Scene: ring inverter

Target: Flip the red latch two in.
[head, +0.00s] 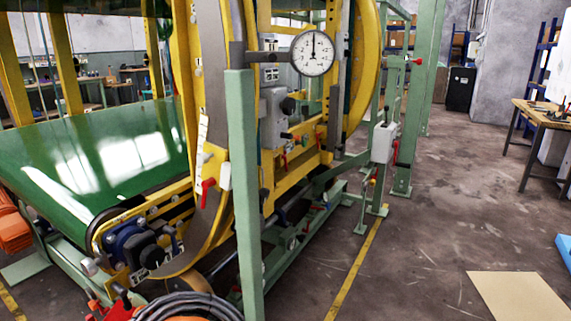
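Several small red handles show on the yellow ring machine (362,60), and I cannot tell which is red latch two. One red lever (207,191) hangs at the lower left of the ring, beside a pale block (225,176). Another red handle (284,161) is on the inner yellow frame, and a third red piece (318,139) is to its right. More red parts lie low on the green base, small and partly hidden. Neither of my grippers can be made out in the head view.
A green post (243,200) stands in front of the ring. A round dial gauge (313,53) is above. A green conveyor bed (95,155) is at left, with coiled dark hoses (187,307) low in front. Floor (430,230) at right is mostly clear, with a tan sheet (518,295).

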